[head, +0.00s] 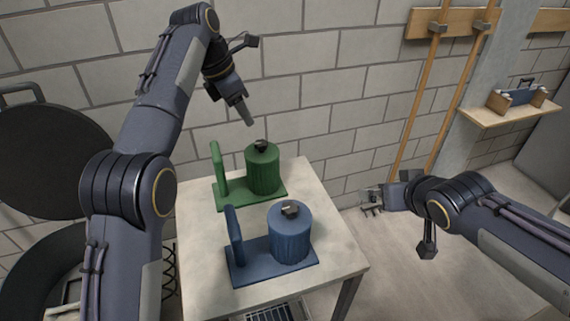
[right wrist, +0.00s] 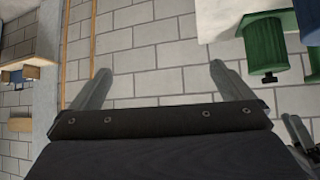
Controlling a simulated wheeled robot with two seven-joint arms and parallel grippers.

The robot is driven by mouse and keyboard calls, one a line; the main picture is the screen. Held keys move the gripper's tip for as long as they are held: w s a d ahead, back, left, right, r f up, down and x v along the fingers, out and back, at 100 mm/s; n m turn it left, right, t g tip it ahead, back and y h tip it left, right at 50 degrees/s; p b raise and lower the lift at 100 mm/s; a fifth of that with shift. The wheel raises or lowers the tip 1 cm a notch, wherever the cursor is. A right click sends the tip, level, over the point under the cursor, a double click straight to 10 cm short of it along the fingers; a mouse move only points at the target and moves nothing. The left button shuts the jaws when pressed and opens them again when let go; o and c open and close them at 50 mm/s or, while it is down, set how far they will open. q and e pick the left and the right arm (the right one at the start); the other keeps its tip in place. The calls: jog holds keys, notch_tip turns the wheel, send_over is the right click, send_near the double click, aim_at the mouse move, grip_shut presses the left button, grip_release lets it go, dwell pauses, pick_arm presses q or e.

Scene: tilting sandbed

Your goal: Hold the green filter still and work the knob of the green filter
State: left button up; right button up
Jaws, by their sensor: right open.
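The green filter (head: 263,170) is a ribbed cylinder on a flat green base with an upright green plate at its left. It stands at the back of the pale table, and its black knob (head: 261,145) is on top. My left gripper (head: 248,115) points down, above and behind the green filter, apart from it; its fingers overlap, so I cannot tell its opening. My right gripper (head: 371,201) is open and empty, right of the table. In the right wrist view the green filter (right wrist: 262,42) and its knob (right wrist: 270,78) show at the upper right, outside the spread fingers (right wrist: 164,85).
A similar blue filter (head: 289,235) with a dark knob stands nearer on the same table (head: 335,250). A brick wall (head: 330,60) is close behind. Wooden poles (head: 415,100) lean at the right, beside a shelf (head: 510,110). A large dark round lid (head: 50,150) is at the left.

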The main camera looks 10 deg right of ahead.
jog(key=w+a+r+n+t+y, duration=0.1)
jog(key=w+a+n+t, duration=0.15)
jog(key=w, duration=0.75)
jog(key=n+g+y, duration=0.5)
jog(key=n+y, duration=0.4)
jog(key=y, duration=0.2)
send_near(277, 168)
jog(key=shift+t, duration=0.25)
jog(key=x, duration=0.6)
jog(key=shift+a+f, duration=0.25)
jog(key=shift+a, duration=0.1)
jog(key=x, duration=0.7)
jog(key=shift+w+a+f, duration=0.15)
jog(key=shift+w+a, duration=0.05)
jog(key=shift+a, duration=0.05)
